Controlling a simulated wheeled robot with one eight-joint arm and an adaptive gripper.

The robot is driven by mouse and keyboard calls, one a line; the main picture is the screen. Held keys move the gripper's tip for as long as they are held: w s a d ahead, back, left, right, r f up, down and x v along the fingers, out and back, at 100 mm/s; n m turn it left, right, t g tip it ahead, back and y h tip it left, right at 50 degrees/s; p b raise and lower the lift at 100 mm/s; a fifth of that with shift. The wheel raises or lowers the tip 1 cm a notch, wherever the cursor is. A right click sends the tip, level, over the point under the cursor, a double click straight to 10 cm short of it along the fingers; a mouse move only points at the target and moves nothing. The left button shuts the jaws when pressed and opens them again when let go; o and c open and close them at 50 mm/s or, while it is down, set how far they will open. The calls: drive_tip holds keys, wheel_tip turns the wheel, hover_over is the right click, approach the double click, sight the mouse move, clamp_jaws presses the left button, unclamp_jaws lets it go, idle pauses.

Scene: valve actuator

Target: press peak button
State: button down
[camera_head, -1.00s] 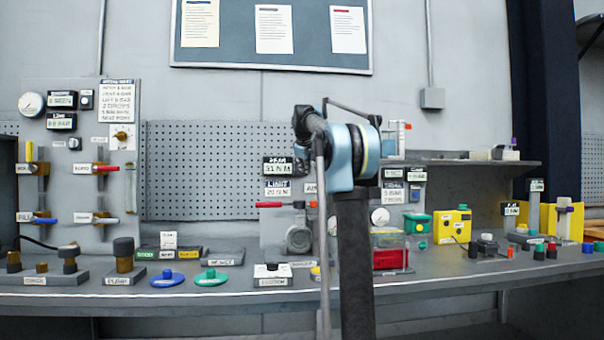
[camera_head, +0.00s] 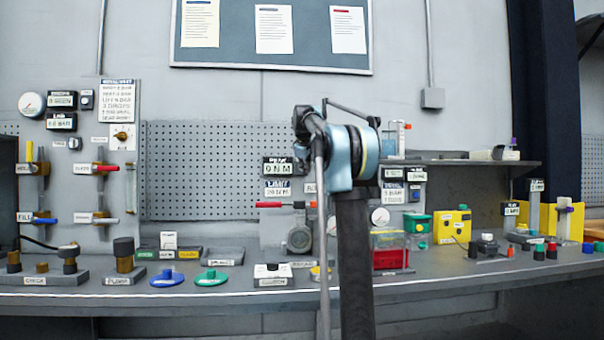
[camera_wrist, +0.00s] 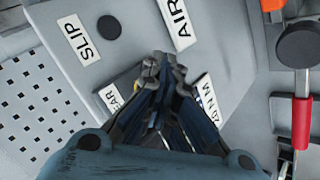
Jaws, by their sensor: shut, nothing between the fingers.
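The upper readout (camera_head: 279,167) on the bench unit left of my arm reads 0 N M in the head view; its top line is too small to read surely. A second readout (camera_head: 277,188) sits below it. My gripper (camera_wrist: 166,66) is shut and empty in the wrist view, its tips close over a grey panel. A partly covered label ending in EAR (camera_wrist: 111,97) lies left of the tips, and a part-hidden N M readout (camera_wrist: 206,98) lies right. No peak button can be made out; my fingers cover the spot between them. Contact cannot be told. My arm hides the gripper in the head view.
A SLIP label (camera_wrist: 79,38) with a dark round spot (camera_wrist: 109,27) and an AIR label (camera_wrist: 177,20) lie beyond the tips. A red-sleeved rod (camera_wrist: 301,120) stands at the right. Below the unit is a grey bench (camera_head: 220,292) with several fixtures.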

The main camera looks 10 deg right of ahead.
drive_tip(key=shift+s, duration=0.95)
drive_tip(key=s, duration=0.5)
idle(0.9)
